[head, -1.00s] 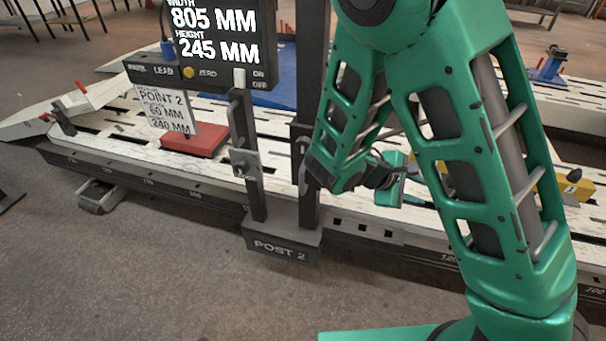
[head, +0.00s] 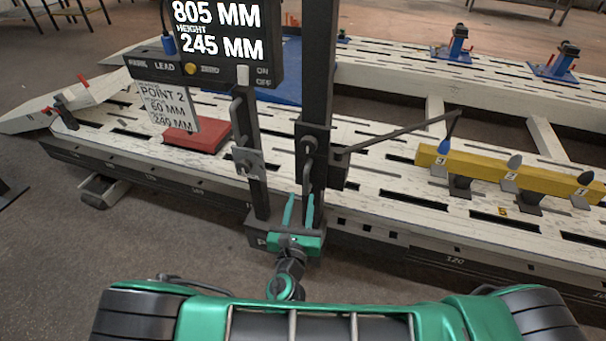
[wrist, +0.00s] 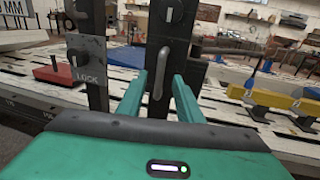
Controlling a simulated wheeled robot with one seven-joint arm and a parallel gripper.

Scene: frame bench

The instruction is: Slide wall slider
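A dark slider block (head: 312,145) sits on the tall right-hand post, with a round knob on its upper part. Below the knob is a grey vertical bar handle (wrist: 161,74), clear in the wrist view. My gripper (head: 300,203) is in front of the post's lower part; its green fingers point toward the post. In the wrist view, my gripper (wrist: 158,97) is open, with one finger on each side of the handle's line. Nothing is gripped, and I cannot tell how far the fingertips are from the handle.
A LOCK plate with a knob (wrist: 85,64) is on the thinner left post. A display box (head: 215,45) hangs above it. A thin arm (head: 400,132) reaches right from the slider toward a yellow bar (head: 510,172) with pointed pins. A red block (head: 197,135) lies on the bench.

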